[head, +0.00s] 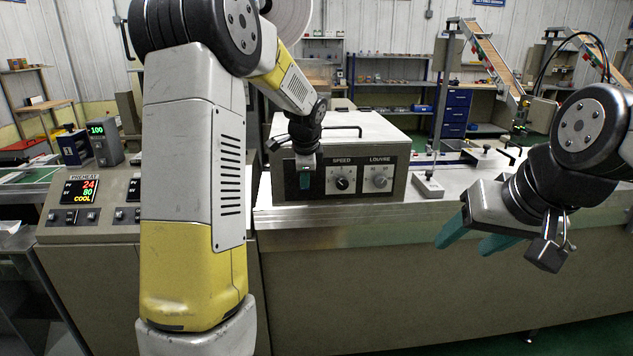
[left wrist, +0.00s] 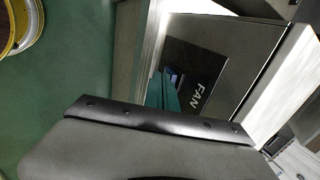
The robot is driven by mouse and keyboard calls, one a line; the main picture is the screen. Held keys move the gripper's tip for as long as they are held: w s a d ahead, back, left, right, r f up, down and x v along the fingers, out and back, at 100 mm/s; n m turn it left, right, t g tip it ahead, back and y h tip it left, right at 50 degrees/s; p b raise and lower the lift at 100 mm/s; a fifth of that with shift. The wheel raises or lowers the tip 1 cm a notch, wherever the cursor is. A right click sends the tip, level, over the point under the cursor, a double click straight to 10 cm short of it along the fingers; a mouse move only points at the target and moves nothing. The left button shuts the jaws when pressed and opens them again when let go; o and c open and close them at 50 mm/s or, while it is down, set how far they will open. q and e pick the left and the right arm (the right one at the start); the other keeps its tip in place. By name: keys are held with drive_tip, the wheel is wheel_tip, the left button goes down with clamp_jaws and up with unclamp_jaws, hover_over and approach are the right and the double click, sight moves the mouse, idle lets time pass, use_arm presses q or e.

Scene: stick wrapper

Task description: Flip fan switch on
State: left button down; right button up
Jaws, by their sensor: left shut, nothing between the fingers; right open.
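The fan control box (head: 352,155) stands on the counter, with a dark front panel. My left gripper (head: 304,181) is at the left part of that panel, its teal fingers closed together. In the left wrist view the fingers (left wrist: 170,93) are close to the panel beside the FAN label (left wrist: 200,98). The fan switch cannot be made out; the gripper covers that part of the panel, so contact and switch position cannot be told. My right gripper (head: 478,242) is open and empty in front of the counter at the right.
The SPEED knob (head: 342,183) and LOUVRE knob (head: 379,181) are right of my left gripper. A preheat panel (head: 80,190) is at the left. A grey block with a rod (head: 428,185) stands right of the box. The counter's right part is mostly free.

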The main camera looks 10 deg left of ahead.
use_arm(q)
drive_tip(key=shift+w+a+r+g, duration=0.15)
drive_tip(key=shift+w+g, duration=0.25)
drive_tip(key=shift+r, duration=0.85)
